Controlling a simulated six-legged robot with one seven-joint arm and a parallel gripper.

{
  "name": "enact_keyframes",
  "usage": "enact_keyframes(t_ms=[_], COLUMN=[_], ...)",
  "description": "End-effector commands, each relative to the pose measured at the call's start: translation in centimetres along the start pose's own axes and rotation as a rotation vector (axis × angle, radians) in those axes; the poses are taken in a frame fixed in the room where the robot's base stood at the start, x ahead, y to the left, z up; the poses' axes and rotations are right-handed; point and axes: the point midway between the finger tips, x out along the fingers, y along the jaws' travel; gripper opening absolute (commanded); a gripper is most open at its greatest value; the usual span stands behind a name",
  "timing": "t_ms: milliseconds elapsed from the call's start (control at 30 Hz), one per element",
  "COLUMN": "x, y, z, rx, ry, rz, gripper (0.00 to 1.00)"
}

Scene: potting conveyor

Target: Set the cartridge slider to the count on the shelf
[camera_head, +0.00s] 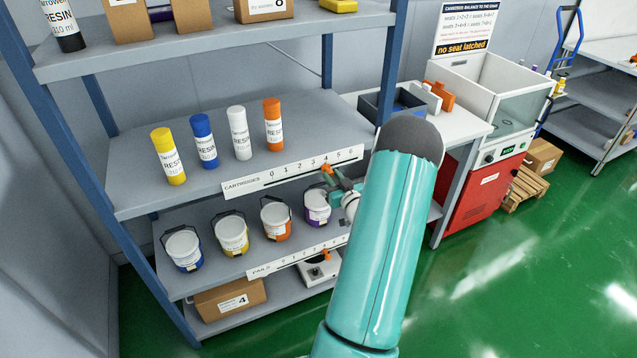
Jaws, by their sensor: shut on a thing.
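The cartridge slider (327,168) is a small orange pointer on the white scale strip labelled CARTRIDGES (243,186), on the front edge of the middle shelf. It sits just below the printed 4, as far as I can tell. My gripper (331,174) is shut on it, and its jaws partly hide it. Resin cartridges stand upright in a row on that shelf: a yellow one (167,156), a blue one (204,141), a white one (239,133) and an orange one (273,125).
The shelf below holds several pails, including a blue-labelled one (183,250), above a second strip labelled PAILS (285,264) with its own orange slider (326,254). A cardboard box (230,300) sits at the bottom. A white-and-red machine (488,180) stands right. Green floor is open in front.

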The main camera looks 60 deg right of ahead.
Motion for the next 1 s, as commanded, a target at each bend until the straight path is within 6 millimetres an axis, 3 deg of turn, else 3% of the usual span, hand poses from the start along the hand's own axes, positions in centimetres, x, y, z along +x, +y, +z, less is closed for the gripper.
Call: enact_keyframes(t_ms=[300,333,433,767,1000], x=[-0.1,-0.1,-0.1,-0.2,-3.3], y=[0.4,0.4,0.4,0.4,0.4], z=[0.1,0.1,0.1,0.0,0.0], rx=[0.001,0.001,0.001,0.001,0.001], ry=[-0.003,-0.002,-0.002,-0.002,-0.003], rz=[-0.001,-0.001,-0.001,-0.001,0.0], gripper=[0.0,0.24,0.44,0.45,0.45])
